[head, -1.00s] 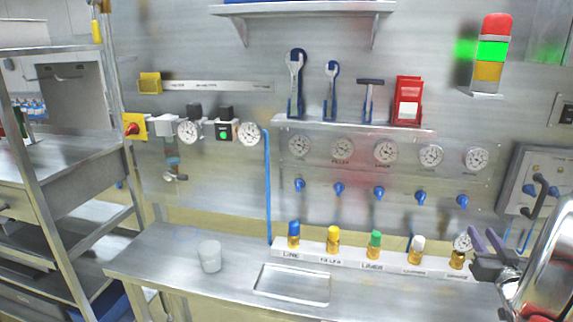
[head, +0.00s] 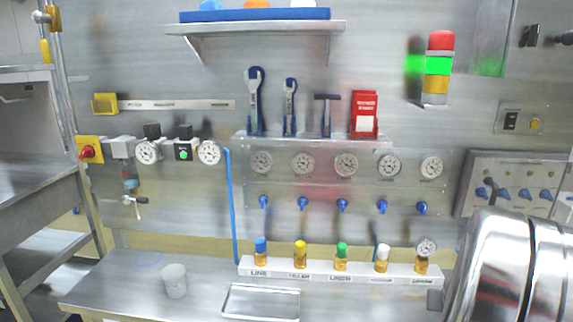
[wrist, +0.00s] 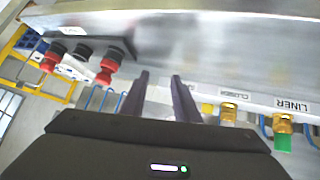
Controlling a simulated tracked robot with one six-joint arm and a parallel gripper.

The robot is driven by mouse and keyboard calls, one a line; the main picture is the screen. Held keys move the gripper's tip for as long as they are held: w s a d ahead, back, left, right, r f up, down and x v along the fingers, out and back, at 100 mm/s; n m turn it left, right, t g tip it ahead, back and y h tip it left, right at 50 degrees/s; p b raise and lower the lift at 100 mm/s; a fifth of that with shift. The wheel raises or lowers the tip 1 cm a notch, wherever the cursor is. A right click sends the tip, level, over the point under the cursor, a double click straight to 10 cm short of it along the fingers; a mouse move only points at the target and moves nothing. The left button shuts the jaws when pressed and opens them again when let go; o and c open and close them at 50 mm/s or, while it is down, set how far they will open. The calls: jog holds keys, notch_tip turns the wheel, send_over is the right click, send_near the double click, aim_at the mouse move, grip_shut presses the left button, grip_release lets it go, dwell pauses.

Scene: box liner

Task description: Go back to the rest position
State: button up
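My gripper shows in the wrist view (wrist: 160,98). Its two dark fingers stand apart with nothing between them, so it is open and empty. Below the fingers lies a label ledge with brass fittings (wrist: 229,112) and a "LINER" label. The white fitting strip (head: 340,272) carries several colored-cap fittings along the bench's back.
The steel bench (head: 120,290) holds a white cup (head: 174,282) and a shallow tray (head: 260,302). Gauges, blue valves and tools (head: 290,105) line the wall. A signal tower (head: 438,52) glows green. In the wrist view, red knobs (wrist: 106,70) stand at upper left.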

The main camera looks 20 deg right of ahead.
jog(key=a+r+n+y, duration=0.2)
jog(key=a+r+n, duration=0.1)
jog(key=a, duration=1.3)
jog(key=a+r+n+y, duration=0.3)
jog(key=a+r, duration=0.1)
jog(key=a, duration=1.2)
jog(key=a+r+n+y, duration=0.2)
jog(key=a+r, duration=0.2)
jog(key=a, duration=1.2)
jog(key=shift+s+a+r+n+y, duration=0.2)
jog(key=shift+s+r+n+y, duration=0.05)
jog(key=shift+s+n+y, duration=0.15)
